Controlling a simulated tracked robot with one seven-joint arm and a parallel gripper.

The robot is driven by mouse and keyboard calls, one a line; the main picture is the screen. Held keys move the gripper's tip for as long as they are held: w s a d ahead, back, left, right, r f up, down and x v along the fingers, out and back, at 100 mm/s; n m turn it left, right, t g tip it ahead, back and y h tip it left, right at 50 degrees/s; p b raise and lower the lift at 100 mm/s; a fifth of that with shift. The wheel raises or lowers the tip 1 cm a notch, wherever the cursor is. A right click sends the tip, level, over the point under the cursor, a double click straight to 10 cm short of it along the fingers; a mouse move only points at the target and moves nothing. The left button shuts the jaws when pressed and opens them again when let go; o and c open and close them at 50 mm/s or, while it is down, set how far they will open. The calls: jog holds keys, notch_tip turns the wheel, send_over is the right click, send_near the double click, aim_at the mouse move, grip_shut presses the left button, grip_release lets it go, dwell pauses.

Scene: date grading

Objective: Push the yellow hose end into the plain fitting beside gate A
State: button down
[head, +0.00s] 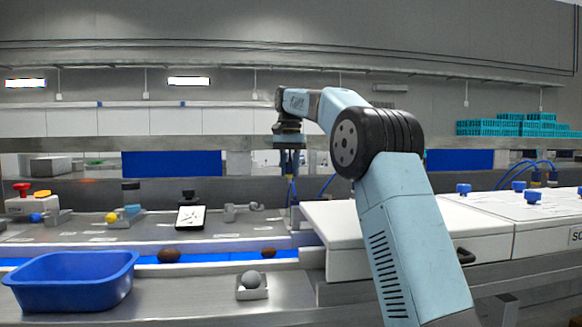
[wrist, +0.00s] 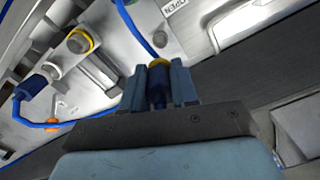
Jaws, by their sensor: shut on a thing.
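My gripper (wrist: 158,88) is shut on the yellow-ringed blue hose end. The hose end's yellow ring (wrist: 158,62) shows between the fingertips in the wrist view, with its blue body below. A blue hose (wrist: 138,30) runs up and left from near it. In the head view my gripper (head: 290,165) points down above the left end of the white housing; the hose end is too small to make out there. A metal fitting with a yellow ring (wrist: 80,41) is at upper left in the wrist view, apart from my gripper. I cannot tell which fitting is the plain one.
A blue connector (wrist: 31,87) with its hose lies at left in the wrist view, near an orange piece (wrist: 52,125). In the head view, a blue tub (head: 70,282), a grey ball in a holder (head: 251,287) and a dark tablet (head: 190,216) stand left of the white housing (head: 345,222).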

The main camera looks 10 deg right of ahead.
aim_at(290, 177)
jog(key=shift+f, duration=2.35)
jog(key=shift+f, duration=2.55)
dwell(1.8)
jog(key=c, duration=1.5)
grip_release()
jog(key=shift+c, duration=0.2)
jog(key=o, duration=1.1)
